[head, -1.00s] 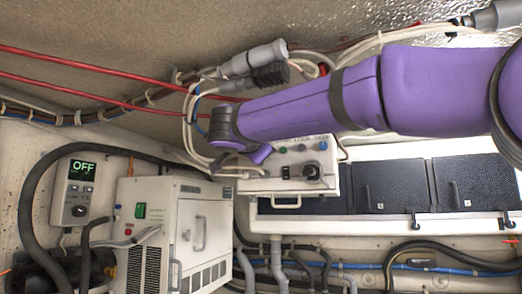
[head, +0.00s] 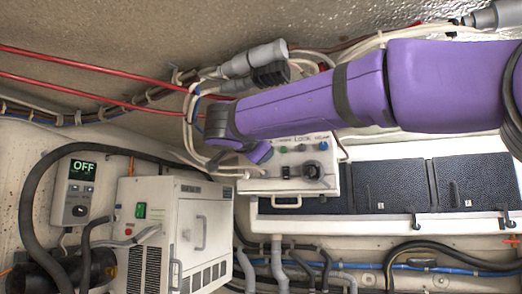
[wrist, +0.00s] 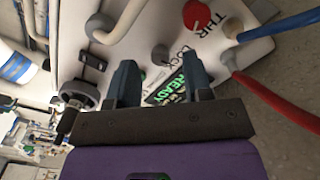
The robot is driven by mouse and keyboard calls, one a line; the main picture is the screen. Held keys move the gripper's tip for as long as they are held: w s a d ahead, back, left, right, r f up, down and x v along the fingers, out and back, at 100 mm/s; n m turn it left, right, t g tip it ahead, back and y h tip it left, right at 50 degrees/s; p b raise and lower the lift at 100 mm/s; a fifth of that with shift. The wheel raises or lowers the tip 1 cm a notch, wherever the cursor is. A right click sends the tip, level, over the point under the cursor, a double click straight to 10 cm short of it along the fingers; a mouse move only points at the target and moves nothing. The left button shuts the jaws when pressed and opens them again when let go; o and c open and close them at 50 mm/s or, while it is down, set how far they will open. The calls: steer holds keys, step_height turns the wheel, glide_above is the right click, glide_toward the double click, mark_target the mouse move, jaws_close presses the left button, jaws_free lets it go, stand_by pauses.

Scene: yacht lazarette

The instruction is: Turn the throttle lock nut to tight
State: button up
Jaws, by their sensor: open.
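The white control box (head: 258,186) hangs on the wall in the middle of the head view, with small knobs along its top and a larger dark round knob (head: 312,171) on its front. In the wrist view its face (wrist: 135,50) carries partly cut-off "THR" and "LOCK" lettering and a green "READY" display (wrist: 180,88). A grey round knob (wrist: 160,55) sits by "LOCK", and a red one (wrist: 197,14) by "THR". I cannot tell for certain which is the throttle lock nut. My gripper (wrist: 160,78) is open, fingers apart, with the grey knob beyond the gap, seemingly untouched.
A blue cable (wrist: 275,25) and a red cable (wrist: 275,100) run close to my gripper's right. A white pipe (wrist: 122,22) passes at upper left. A white cabinet (head: 165,215) and an "OFF" panel (head: 75,190) stand left in the head view; dark-fronted lockers (head: 380,188) are at right.

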steer(key=v, duration=0.9)
steer(key=shift+s, duration=0.1)
